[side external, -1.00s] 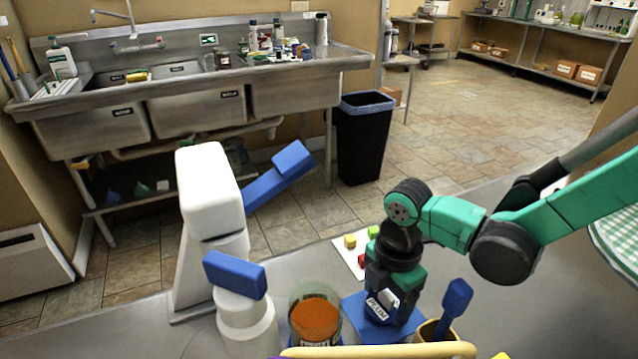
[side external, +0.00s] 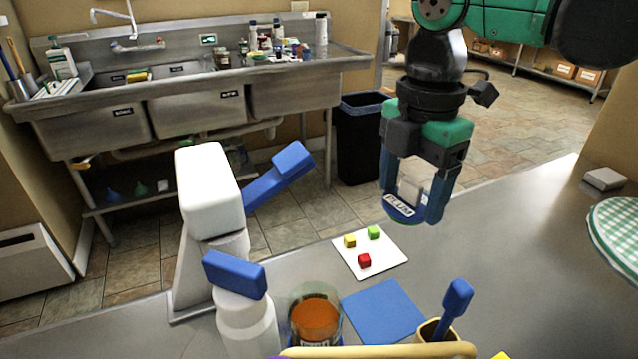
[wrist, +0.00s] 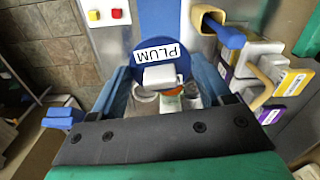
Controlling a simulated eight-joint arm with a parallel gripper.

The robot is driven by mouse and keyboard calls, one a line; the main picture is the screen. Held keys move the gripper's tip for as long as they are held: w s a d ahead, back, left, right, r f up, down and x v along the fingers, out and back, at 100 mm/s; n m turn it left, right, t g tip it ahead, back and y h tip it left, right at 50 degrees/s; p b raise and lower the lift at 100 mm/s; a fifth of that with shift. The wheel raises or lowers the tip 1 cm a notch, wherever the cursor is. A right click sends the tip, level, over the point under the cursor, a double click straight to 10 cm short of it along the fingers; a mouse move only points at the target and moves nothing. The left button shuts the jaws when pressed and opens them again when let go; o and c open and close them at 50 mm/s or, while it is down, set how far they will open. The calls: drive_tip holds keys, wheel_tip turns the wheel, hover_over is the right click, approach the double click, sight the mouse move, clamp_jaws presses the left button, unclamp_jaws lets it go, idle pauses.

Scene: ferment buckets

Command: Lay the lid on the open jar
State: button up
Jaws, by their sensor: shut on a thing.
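The lid (side external: 397,207) is a blue disc with a white PLUM label and a pale block-like knob. My gripper (side external: 411,192) is shut on its knob and holds it in the air, above and behind the blue mat. In the wrist view the lid (wrist: 160,46) shows between the blue fingers. The open jar (side external: 316,318) is clear glass with orange contents. It stands on the counter at the bottom centre of the side view, left of the blue mat and well below and left of the lid. Its lower front is partly hidden by a pale yellow rim.
The blue mat (side external: 383,311) is bare. A white card (side external: 372,258) with small yellow, green and red cubes lies behind it. A cup with a blue-handled tool (side external: 455,302) stands right of the mat. A white press-like machine with blue handles (side external: 210,215) stands left of the jar.

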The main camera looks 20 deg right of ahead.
drive_tip(key=s+a+f, duration=0.1)
drive_tip(key=s+a, duration=0.1)
drive_tip(key=a, duration=0.9)
drive_tip(key=shift+w+a+f, duration=0.1)
drive_tip(key=shift+a+f, duration=0.05)
drive_tip(key=shift+f, duration=1.25)
drive_tip(key=shift+w+a+f, duration=0.1)
drive_tip(key=shift+f, duration=1.25)
drive_tip(key=shift+f, duration=0.55)
idle(0.4)
drive_tip(key=o, duration=1.2)
drive_tip(key=shift+r, duration=0.1)
drive_tip(key=shift+r, duration=3.9)
